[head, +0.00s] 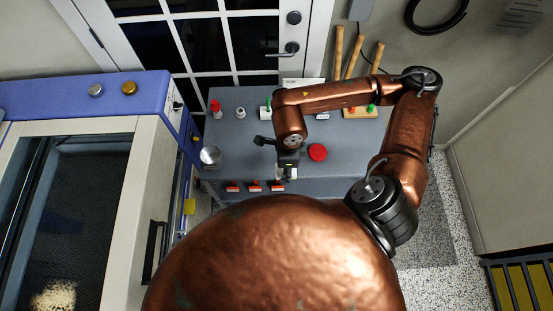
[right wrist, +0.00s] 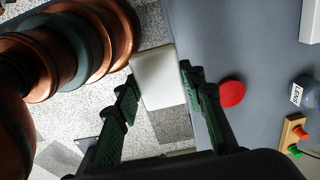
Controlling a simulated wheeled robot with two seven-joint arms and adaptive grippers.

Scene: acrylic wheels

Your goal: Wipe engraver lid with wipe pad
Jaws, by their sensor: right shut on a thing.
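The engraver (head: 125,170) fills the left of the head view, with a blue top panel and a pale frame. Its lid has a large dark window (head: 75,210), and a pale speckled patch (head: 55,296) shows low on it. My right gripper (head: 287,168) is over the front of the grey bench, to the right of the engraver and apart from its lid. In the right wrist view, the green fingers of my right gripper (right wrist: 158,88) are shut on a white wipe pad (right wrist: 158,72). My left gripper is not in view.
A door stands behind. Speckled floor (head: 440,260) is free at right.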

